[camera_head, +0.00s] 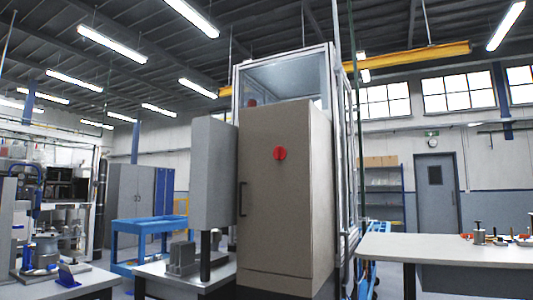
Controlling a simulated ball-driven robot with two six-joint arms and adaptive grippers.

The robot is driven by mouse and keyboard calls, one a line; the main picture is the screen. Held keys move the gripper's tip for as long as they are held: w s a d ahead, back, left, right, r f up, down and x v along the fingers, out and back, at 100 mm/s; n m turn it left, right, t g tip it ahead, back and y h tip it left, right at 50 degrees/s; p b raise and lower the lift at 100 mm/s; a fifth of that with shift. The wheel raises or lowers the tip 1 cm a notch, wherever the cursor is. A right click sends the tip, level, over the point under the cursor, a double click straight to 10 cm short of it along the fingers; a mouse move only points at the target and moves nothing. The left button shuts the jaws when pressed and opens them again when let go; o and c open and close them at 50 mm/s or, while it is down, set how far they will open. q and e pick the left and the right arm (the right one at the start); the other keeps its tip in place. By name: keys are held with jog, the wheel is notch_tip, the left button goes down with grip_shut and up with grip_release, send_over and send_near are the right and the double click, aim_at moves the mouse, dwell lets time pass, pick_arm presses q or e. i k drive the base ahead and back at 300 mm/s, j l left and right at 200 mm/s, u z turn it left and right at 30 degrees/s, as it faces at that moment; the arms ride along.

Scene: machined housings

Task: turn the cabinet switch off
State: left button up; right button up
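A tall beige-grey cabinet (285,215) stands in the middle of the head view. A round red switch (280,153) sits on the upper part of its front face. The angle of the switch's handle is too small to tell. A dark vertical door handle (242,199) is on the cabinet's left edge. Neither of my grippers shows in this view.
A grey upright box (213,173) on a post stands left of the cabinet over a low table. A workbench (450,249) with small parts is at the right. A blue cart (146,225) and another worktable (80,284) are at the left.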

aim_at(280, 152)
jog(key=i+j+z, duration=0.15)
jog(key=j, duration=0.4)
jog(key=i+j+z, duration=0.15)
jog(key=j, duration=0.4)
jog(key=i+j+z, duration=0.2)
jog(key=j, duration=0.4)
jog(key=j+z, duration=0.15)
jog(key=j, duration=0.4)
jog(key=i+j+z, duration=0.2)
jog(key=i+j, duration=0.25)
jog(key=i+j+z, duration=0.25)
jog(key=i+j, duration=0.2)
jog(key=i+j+z, duration=0.2)
jog(key=i+j, duration=0.15)
jog(key=j, duration=0.35)
